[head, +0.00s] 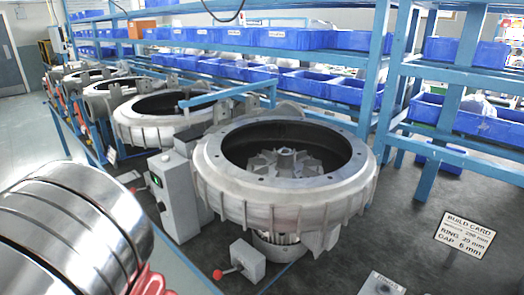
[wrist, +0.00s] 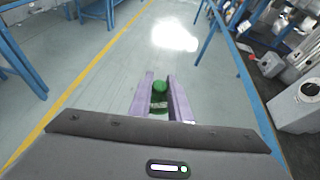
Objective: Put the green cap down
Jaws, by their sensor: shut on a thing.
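The green cap (wrist: 160,88) shows in the wrist view between the two purple fingers of my gripper (wrist: 159,98). The gripper is shut on it. The cap has a rounded green top, and a paler band with dark marks shows lower down between the fingers. Bare floor is behind the cap in this view, and nothing is seen touching it from below. The green cap and my gripper do not show in the head view, where only my shiny arm fills the lower left.
A large grey blower housing (head: 286,205) stands on the dark bench (head: 340,270). A build card (head: 467,234) and a small plate (head: 381,285) lie right of it. A red-knobbed box (head: 247,262) is in front. Blue bins stand behind. Grey floor (wrist: 110,75) is clear.

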